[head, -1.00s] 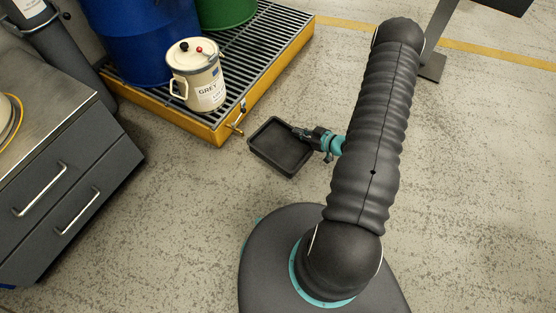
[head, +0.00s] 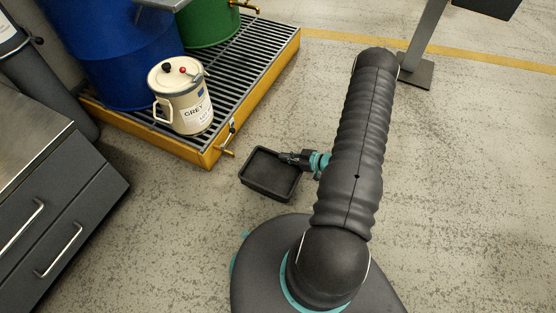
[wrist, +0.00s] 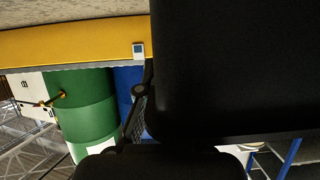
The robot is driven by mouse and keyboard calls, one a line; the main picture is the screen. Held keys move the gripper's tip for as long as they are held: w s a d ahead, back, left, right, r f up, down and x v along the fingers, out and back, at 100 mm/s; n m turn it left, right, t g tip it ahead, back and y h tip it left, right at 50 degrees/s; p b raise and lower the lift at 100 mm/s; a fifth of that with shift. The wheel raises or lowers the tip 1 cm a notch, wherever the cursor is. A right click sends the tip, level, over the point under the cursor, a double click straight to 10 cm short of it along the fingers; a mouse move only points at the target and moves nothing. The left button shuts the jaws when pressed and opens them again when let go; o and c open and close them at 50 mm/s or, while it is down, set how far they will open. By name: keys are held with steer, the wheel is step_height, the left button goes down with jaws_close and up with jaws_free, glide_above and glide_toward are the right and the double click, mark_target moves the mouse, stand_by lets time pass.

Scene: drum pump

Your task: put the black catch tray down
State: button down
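The black catch tray (head: 270,176) is a shallow, square, open-topped tray, looking empty, near the front right corner of the yellow spill pallet. My gripper (head: 304,160) is shut on the tray's right rim, with the arm reaching in from the right. I cannot tell from the head view whether the tray touches the floor or hangs above it. In the wrist view the dark tray (wrist: 230,65) fills much of the right side and hides what lies behind it. The fingertips are hard to make out there.
The yellow spill pallet (head: 262,77) with a dark grating carries a blue drum (head: 115,50), a green drum (head: 207,22) and a cream can (head: 181,98). A brass tap (head: 226,151) juts from its corner. A grey drawer cabinet (head: 60,215) stands left. Floor around the tray is open.

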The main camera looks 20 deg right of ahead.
steer(key=shift+w+f+b, duration=0.25)
steer(key=shift+f+b, duration=0.35)
steer(key=shift+f, duration=0.55)
steer(key=shift+w+f+b, duration=0.25)
steer(key=shift+f+b, duration=0.35)
steer(key=shift+f, duration=0.55)
steer(key=shift+f, duration=0.1)
steer(key=shift+f, duration=0.1)
steer(key=c, duration=1.3)
jaws_free()
